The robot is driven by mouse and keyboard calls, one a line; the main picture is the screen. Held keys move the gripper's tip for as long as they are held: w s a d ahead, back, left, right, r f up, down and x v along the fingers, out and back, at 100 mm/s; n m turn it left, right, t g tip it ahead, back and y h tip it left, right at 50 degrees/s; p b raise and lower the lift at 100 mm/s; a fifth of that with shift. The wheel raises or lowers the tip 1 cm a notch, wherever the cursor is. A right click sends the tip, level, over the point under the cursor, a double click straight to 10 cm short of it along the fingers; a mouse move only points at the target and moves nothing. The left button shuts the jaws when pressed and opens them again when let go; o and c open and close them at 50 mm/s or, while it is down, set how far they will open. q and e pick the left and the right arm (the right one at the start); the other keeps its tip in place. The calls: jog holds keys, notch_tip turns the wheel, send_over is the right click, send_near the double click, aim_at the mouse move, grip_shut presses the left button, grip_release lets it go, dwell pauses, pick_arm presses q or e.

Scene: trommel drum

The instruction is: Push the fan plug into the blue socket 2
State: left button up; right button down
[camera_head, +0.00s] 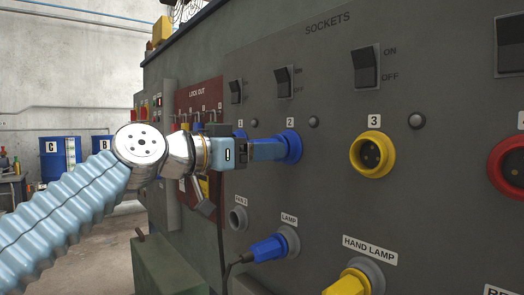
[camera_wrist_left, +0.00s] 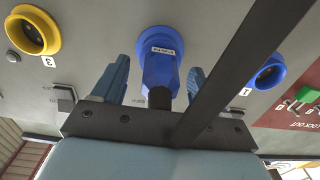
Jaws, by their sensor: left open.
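The blue socket 2 (camera_head: 293,146) is on the grey panel under the label 2. In the left wrist view the blue fan plug (camera_wrist_left: 160,68) is in line with this socket, its front end at the socket's blue rim; how deep it sits cannot be told. My left gripper (camera_head: 262,150) is in front of socket 2, and its near finger hides the plug in the head view. In the left wrist view my left gripper (camera_wrist_left: 157,82) is open, with one finger on each side of the plug and visible gaps between. My right gripper is not in view.
Yellow socket 3 (camera_head: 371,154) is to the right and blue socket 1 (camera_wrist_left: 268,73) to the left on the panel. A blue lamp plug (camera_head: 268,248) and a yellow hand lamp plug (camera_head: 348,283) stick out below. A dark bar crosses the wrist view.

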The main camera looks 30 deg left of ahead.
pick_arm(q)
jog(key=b+v, duration=0.1)
jog(key=v, duration=1.1)
jog(key=shift+s+b, duration=0.3)
jog(key=shift+a, duration=0.15)
